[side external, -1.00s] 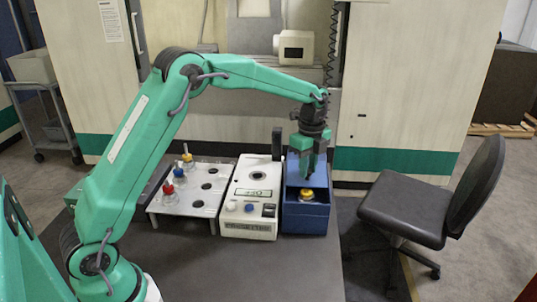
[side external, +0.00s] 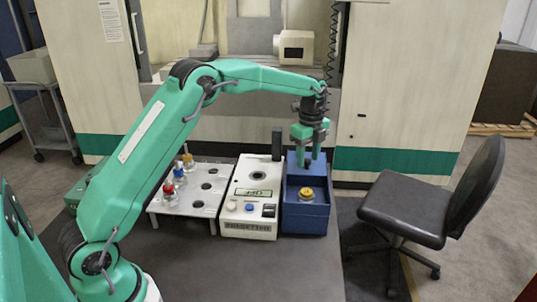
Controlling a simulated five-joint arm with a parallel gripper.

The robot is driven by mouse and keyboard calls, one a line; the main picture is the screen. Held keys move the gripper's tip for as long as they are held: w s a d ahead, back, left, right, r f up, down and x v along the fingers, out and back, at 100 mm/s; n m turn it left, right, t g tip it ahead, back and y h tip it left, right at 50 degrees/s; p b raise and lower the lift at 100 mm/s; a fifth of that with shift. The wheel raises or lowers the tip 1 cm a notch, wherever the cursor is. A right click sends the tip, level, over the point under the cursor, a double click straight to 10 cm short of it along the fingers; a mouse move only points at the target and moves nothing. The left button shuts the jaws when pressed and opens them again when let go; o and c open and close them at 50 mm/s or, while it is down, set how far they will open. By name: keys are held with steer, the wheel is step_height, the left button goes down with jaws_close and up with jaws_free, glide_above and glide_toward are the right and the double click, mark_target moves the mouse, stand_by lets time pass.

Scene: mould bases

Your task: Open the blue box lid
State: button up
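The blue box (side external: 306,219) stands at the right end of the row on the dark table. A round yellow-topped piece (side external: 306,194) shows at its front part. I cannot make out a separate lid or tell its position. My gripper (side external: 309,163) points down over the back part of the box, behind the yellow piece and apart from it. Its two green fingers are apart with nothing seen between them. The fingers hide part of the box's back; I cannot tell whether the tips touch it.
A white control box (side external: 250,205) with knobs stands close against the blue box's left side. Further left is a pale rack (side external: 200,205) with holes and red- and yellow-topped pieces. A dark chair (side external: 410,210) stands to the right. The table front is clear.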

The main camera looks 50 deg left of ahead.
mark_target(308, 160)
steer(key=shift+r, duration=0.1)
steer(key=shift+r, duration=3.8)
steer(key=shift+s+r, duration=0.1)
steer(key=s+d+r+n+t, duration=0.1)
steer(key=s+r+n, duration=0.35)
steer(key=s, duration=0.35)
steer(key=s+d+r+n+t, duration=0.2)
steer(key=s+r+n, duration=0.25)
steer(key=s, duration=0.45)
steer(key=s+f+n+t, duration=0.1)
steer(key=s+n, duration=0.3)
steer(key=s, duration=0.5)
steer(key=s+d+f+n+t, duration=0.1)
steer(key=s+f+n, duration=0.3)
steer(key=s, duration=0.5)
steer(key=shift+s+f+n+t, duration=0.25)
steer(key=shift+f+n+t, duration=0.05)
steer(key=shift+n, duration=0.2)
